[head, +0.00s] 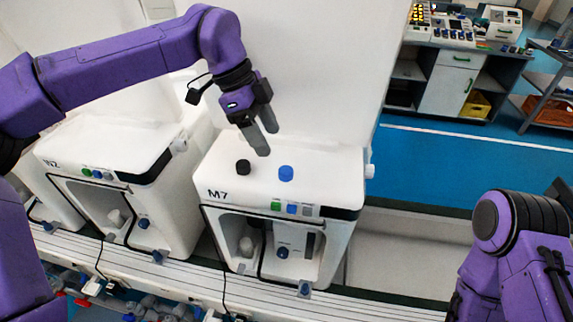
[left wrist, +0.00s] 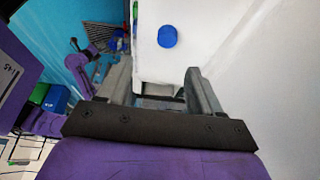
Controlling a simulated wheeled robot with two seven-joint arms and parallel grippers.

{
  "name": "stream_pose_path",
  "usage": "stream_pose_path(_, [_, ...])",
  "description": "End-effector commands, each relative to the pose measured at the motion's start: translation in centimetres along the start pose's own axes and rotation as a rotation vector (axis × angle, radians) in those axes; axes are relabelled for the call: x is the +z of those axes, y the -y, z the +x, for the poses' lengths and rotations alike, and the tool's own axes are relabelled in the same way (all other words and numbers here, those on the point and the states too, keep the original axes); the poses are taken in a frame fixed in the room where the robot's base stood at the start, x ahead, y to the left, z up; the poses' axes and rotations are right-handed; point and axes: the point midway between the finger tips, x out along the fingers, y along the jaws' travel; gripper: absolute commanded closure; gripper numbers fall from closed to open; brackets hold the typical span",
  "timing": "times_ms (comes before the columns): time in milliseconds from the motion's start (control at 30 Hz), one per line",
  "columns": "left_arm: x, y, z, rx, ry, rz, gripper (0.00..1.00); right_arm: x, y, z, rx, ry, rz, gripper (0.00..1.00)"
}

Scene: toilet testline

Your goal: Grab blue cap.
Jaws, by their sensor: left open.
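The blue cap (head: 286,173) stands on the white top of the machine marked M7 (head: 330,180), right of a black cap (head: 243,167). My left gripper (head: 265,143) hangs above the back part of that top, up and to the left of the blue cap, apart from it. It is open and empty. In the left wrist view the blue cap (left wrist: 168,37) lies beyond the fingertips of the left gripper (left wrist: 158,75), nearly in line with the gap between them. The black cap is not visible there. My right arm shows at the lower right of the head view; its gripper fingers are not visible.
A second white machine (head: 105,145) stands to the left of M7. A white wall panel (head: 310,75) rises right behind M7. A workbench with equipment (head: 458,75) is at the far right back. Blue floor (head: 440,170) is open to the right.

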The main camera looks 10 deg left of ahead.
Motion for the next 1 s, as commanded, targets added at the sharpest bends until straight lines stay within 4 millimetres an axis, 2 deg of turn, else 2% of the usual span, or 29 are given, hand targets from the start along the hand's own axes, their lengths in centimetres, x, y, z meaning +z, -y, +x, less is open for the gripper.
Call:
stream_pose_path(100, [0.3, 0.3, 2.4, 0.009, 0.003, -0.006, 0.35, -0.3, -0.1, -0.6, 0.0, 0.0, 0.0, 1.0])
stream_pose_path(333, [0.4, 0.4, 5.3, 0.01, 0.003, -0.008, 0.35, -0.8, -0.1, -1.7, -0.001, -0.001, 0.001, 1.0])
stream_pose_path(433, [0.4, 0.3, 7.2, 0.011, 0.003, -0.008, 0.35, -1.2, -0.2, -2.8, -0.001, -0.001, 0.001, 1.0])
stream_pose_path(533, [0.5, 0.4, 8.9, 0.009, 0.003, -0.008, 0.35, -1.2, -0.2, -2.9, -0.001, -0.001, 0.001, 1.0])
stream_pose_path(800, [0.5, 0.5, 9.7, 0.007, 0.001, -0.005, 0.35, -1.2, -0.2, -2.8, -0.001, -0.001, 0.0, 1.0])
stream_pose_path(967, [0.5, 0.5, 9.7, 0.007, 0.001, -0.005, 0.87, -1.2, -0.2, -2.8, -0.001, -0.001, 0.001, 1.0])
stream_pose_path(1000, [0.5, 0.5, 9.7, 0.007, 0.001, -0.005, 0.93, -1.2, -0.2, -2.8, -0.001, -0.001, 0.0, 1.0])
